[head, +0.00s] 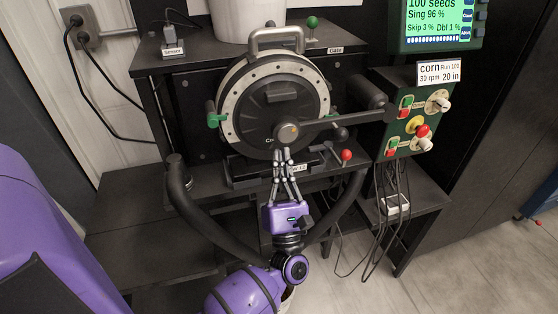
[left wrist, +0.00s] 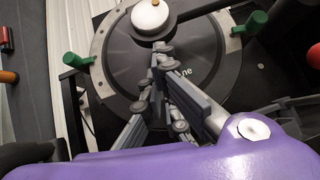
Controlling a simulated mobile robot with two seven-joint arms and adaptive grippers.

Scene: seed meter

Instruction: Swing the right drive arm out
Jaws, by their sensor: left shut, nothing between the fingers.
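The seed meter (head: 244,92) is a round dark disc housing with a pale rim ring and a grey top handle, standing on the black stand. In the left wrist view the drive arm (left wrist: 205,9) leaves the pale round hub (left wrist: 150,17) toward the upper right. My left gripper (head: 284,152) is shut and empty, its fingertips just below the hub in the picture. Whether they touch the disc or hub I cannot tell. My right gripper is not in view.
Green clamps (head: 216,120) sit on the meter's rim. A red-knobbed lever (head: 346,155) stands at lower right. A control box (head: 412,125) with buttons and a green screen (head: 440,22) are on the right. Thick black hoses (head: 205,215) curve below the meter.

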